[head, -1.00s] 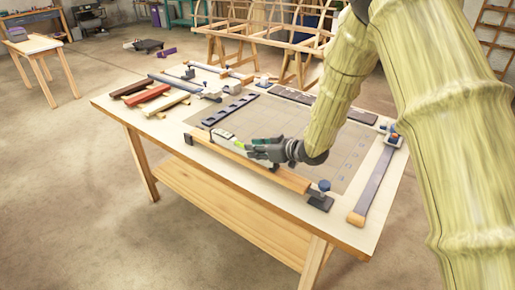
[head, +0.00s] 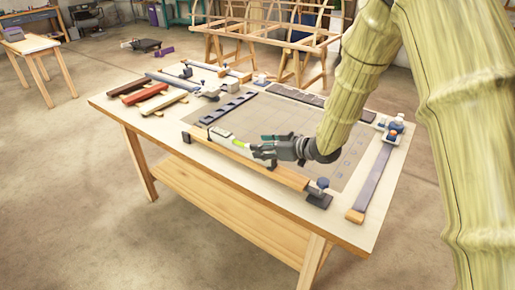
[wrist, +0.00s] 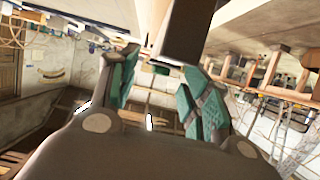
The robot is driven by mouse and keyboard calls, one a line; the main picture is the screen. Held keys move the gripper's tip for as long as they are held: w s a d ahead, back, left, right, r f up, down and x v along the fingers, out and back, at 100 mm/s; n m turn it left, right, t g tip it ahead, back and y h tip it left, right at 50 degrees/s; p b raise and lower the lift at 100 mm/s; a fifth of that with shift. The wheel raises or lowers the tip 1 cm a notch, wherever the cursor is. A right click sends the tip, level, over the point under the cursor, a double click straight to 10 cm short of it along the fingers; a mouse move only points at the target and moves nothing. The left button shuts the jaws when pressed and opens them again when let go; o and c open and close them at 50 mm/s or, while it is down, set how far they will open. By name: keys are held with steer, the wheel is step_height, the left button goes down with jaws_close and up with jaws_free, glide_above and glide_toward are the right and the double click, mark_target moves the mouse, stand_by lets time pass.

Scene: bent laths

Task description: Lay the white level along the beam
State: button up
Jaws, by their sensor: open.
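The white level (head: 221,132), with a bright green part, lies lengthwise along the left half of the long wooden beam (head: 270,172) at the table's near edge. It looks to rest on the beam's top; exact contact is too small to tell. My gripper (head: 260,148) is just right of the level's near end, low over the beam, fingers spread and pointing left along it. In the wrist view, the teal-padded fingers (wrist: 160,95) stand apart. A dark bar comes in from the top between them; I cannot tell what it is.
The beam sits between dark end supports, the right one with a blue knob (head: 320,188). A grey lath (head: 374,178) lies at the table's right. Red and brown laths (head: 150,95) lie at the back left. A grey mat (head: 270,118) covers the middle.

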steer(key=v, duration=0.8)
steer(key=shift+b, duration=0.4)
steer(key=shift+w+a, duration=0.1)
steer(key=shift+w, duration=0.05)
stand_by(1.4)
